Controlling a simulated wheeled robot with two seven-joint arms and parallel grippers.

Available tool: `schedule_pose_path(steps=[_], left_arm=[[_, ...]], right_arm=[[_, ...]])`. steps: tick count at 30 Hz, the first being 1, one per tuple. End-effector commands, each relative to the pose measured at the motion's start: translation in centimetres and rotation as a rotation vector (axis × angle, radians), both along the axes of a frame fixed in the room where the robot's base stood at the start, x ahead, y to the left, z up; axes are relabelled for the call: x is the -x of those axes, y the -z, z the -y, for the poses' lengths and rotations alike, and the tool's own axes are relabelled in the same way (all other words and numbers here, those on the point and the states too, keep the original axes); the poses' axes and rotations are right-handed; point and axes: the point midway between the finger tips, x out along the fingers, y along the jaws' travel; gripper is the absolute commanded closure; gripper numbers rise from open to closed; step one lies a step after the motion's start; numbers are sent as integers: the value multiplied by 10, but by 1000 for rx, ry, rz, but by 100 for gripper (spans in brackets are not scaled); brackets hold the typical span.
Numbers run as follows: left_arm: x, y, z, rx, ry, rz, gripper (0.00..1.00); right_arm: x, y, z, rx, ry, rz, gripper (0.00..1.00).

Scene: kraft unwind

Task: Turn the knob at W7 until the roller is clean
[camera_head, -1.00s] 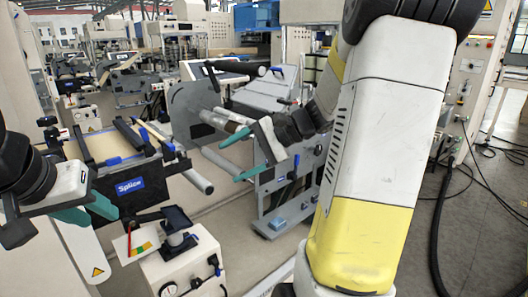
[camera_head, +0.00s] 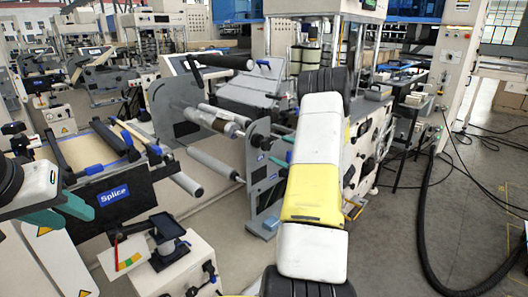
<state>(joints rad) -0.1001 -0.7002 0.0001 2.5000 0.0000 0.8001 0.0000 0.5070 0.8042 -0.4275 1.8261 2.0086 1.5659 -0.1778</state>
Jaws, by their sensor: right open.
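A shiny metal roller (camera_head: 218,122) lies between the grey side plates of the unwind stand (camera_head: 176,112), with a grey roller (camera_head: 214,164) below it. I cannot read a W7 label or single out its knob. My right arm rises through the middle and hides part of the stand. My right gripper is mostly hidden behind this arm; only a teal fingertip (camera_head: 289,157) shows at the arm's left edge, by the right side plate (camera_head: 262,165). My left gripper (camera_head: 62,212) is at the left edge, in front of the splice table; the gap between its teal fingers is unclear.
The splice table (camera_head: 125,195) stands at left. A white cabinet (camera_head: 165,265) with a small black stand and a colour card (camera_head: 128,252) is at front left. A thick black hose (camera_head: 424,235) lies on the right floor, which is otherwise largely clear.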

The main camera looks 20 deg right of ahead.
Motion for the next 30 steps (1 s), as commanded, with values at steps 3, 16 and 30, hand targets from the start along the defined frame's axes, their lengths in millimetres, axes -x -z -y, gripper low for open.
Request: schedule_pose_path(steps=[3,16,30], left_arm=[[0,0,0,0,0,0,64],[0,0,0,0,0,0,64],[0,0,0,0,0,0,64]], right_arm=[[-16,1,-8,1,-4,0,25],[-63,0,-27,0,-2,0,25],[-71,0,-30,-1,-2,-1,25]])
